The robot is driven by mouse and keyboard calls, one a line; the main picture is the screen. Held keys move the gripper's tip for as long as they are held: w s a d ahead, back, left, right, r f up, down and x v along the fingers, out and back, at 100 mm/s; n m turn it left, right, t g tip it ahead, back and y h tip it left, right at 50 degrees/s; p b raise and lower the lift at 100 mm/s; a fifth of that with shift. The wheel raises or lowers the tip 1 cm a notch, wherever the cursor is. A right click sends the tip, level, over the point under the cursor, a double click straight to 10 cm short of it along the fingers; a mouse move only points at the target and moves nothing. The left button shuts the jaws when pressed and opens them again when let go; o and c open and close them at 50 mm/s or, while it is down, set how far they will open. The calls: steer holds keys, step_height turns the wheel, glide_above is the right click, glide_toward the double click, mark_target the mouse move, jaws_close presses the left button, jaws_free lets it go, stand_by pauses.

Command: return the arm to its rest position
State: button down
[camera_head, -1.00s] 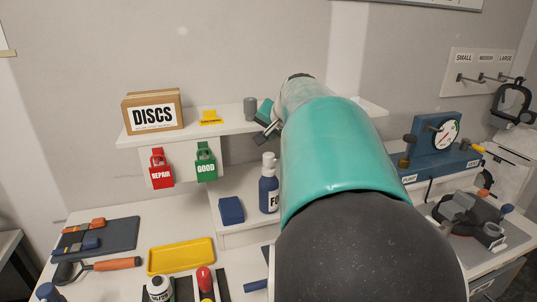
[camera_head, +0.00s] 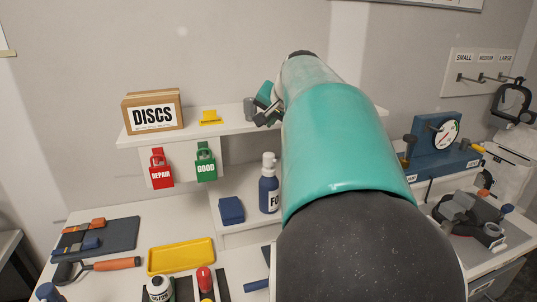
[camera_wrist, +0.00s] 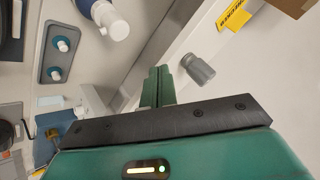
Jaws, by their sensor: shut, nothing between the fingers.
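My arm stretches up and away through the middle of the head view, and its teal and black links cover much of the bench and shelf behind. My gripper (camera_head: 262,119) is in front of the upper shelf, close to a grey cylinder, and partly hidden by my arm. In the wrist view my gripper (camera_wrist: 158,82) has its two green fingers together, with nothing between them. The grey cylinder (camera_wrist: 198,68) stands just right of the fingertips there, apart from them. In the head view the grey cylinder (camera_head: 248,107) is on the shelf.
The upper shelf (camera_head: 140,139) holds a DISCS box (camera_head: 153,110) and a yellow sign (camera_head: 210,117). Red (camera_head: 160,170) and green (camera_head: 205,163) tags hang below. A blue bottle (camera_head: 268,190) stands under the shelf. A pump unit (camera_head: 440,150) with a gauge is at right.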

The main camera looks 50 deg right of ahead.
stand_by(0.3)
steer(key=s+a+f+n+g+y, duration=0.1)
steer(key=s+a+f+n, duration=0.2)
steer(key=a, duration=0.9)
steer(key=a+f+n+y, duration=0.2)
steer(key=a+f+n, duration=0.25)
steer(key=a, duration=0.75)
steer(key=s+a+f+n+g, duration=0.1)
steer(key=s+a+f+n, duration=0.5)
steer(key=s+a+f, duration=0.5)
steer(key=shift+s+a+f+g+y, duration=0.15)
steer(key=shift+s+a+g+y, duration=0.2)
steer(key=shift+a, duration=0.55)
steer(key=shift+d, duration=0.15)
